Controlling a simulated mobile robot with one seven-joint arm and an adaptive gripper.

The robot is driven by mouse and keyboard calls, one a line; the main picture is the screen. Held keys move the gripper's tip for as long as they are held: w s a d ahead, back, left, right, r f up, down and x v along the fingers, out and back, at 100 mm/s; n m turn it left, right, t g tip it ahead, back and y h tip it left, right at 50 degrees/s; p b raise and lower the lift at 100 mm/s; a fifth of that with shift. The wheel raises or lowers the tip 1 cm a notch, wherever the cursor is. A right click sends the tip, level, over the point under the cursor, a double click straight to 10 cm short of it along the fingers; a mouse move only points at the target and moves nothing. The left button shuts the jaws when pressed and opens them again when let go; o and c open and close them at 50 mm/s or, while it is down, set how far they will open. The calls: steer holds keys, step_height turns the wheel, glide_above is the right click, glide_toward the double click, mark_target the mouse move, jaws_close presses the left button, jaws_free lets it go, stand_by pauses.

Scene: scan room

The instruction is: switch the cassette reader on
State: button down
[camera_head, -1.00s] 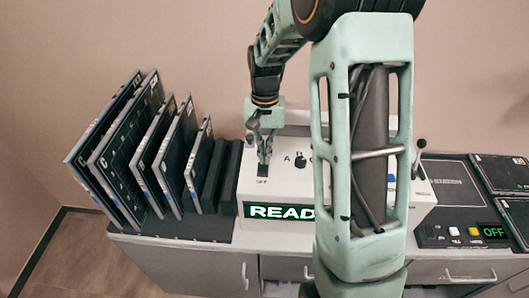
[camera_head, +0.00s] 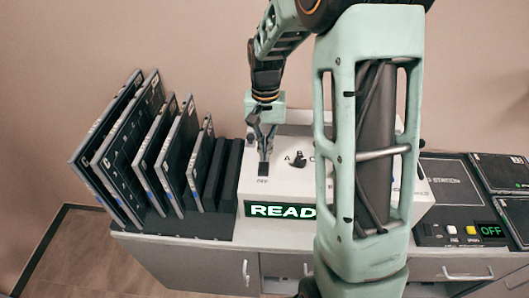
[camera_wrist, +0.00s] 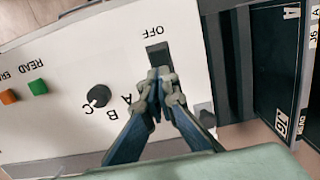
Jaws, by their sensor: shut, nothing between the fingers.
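The cassette reader (camera_head: 285,180) is a white box on the counter. Its green display (camera_head: 278,210) is lit and shows "READ", with any further letters hidden behind my arm. A dark switch (camera_wrist: 158,56) with an "OFF" label beside it is on the reader's top panel. In the head view the switch (camera_head: 263,169) lies just below my fingertips. My gripper (camera_wrist: 162,82) is shut and empty, its tips at the switch's end away from the "OFF" label. They look close to or touching it; I cannot tell which. My gripper also shows in the head view (camera_head: 265,148).
A black knob (camera_wrist: 98,96) marked A, B, C sits near the switch, with green (camera_wrist: 38,87) and orange (camera_wrist: 9,97) buttons beyond. Upright dark cassettes (camera_head: 125,150) stand left in a rack. A box with an "OFF" display (camera_head: 491,230) is at right.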

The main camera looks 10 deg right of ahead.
step_height(320, 180, up, 12)
steer(key=w, duration=0.2)
steer(key=shift+w+d, duration=0.15)
steer(key=shift+d, duration=0.2)
